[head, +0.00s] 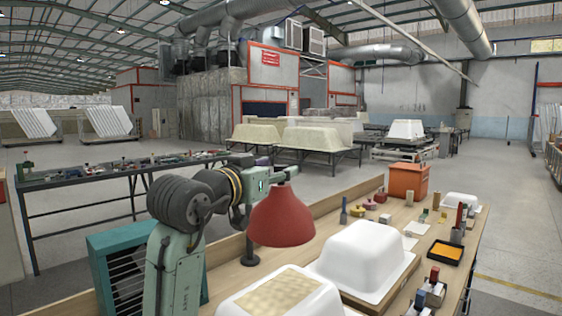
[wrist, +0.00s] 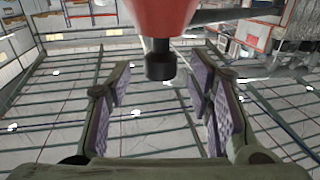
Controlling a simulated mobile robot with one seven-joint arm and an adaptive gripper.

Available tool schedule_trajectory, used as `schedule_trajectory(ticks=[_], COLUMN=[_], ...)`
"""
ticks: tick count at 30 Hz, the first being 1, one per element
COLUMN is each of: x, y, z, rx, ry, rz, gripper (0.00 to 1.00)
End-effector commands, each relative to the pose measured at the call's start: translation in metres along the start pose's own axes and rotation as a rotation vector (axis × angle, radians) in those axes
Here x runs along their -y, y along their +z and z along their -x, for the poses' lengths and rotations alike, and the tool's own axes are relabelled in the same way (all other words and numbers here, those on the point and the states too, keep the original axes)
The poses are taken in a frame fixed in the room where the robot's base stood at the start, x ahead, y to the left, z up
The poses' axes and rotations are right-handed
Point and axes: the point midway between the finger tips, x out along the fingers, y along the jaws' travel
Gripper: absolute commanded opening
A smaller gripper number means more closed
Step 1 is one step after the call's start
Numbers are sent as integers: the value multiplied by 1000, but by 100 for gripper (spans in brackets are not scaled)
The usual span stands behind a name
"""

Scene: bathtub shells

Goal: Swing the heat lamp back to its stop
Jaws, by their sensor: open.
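The heat lamp has a red dome shade (head: 282,218) hanging over the left side of the wooden bench in the head view. A dark post foot (head: 250,256) shows below it at the bench edge. In the wrist view the red lamp (wrist: 162,14) is at the top, with a dark round knob (wrist: 160,62) on it. My gripper (wrist: 159,82) is open, its ridged pads on either side of the knob, with gaps showing on both sides. In the head view my gripper is at the top of the shade, partly hidden. I cannot make out the stop.
White tub moulds (head: 362,254) and a mould with a tan patch (head: 283,290) stand on the bench (head: 330,204) below and right of the lamp. An orange box (head: 408,181) and small tools stand farther back. A teal cabinet (head: 122,262) is at left.

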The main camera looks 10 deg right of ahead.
Motion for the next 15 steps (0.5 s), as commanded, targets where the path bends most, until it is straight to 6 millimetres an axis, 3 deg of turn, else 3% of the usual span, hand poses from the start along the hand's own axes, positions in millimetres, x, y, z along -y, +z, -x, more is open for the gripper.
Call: schedule_trajectory(ticks=[6, 15], x=[0, 0], y=[-1, 0], z=[-23, -27], rx=[-1, -1], ry=[1, 0], rz=[0, 0], gripper=[47, 47])
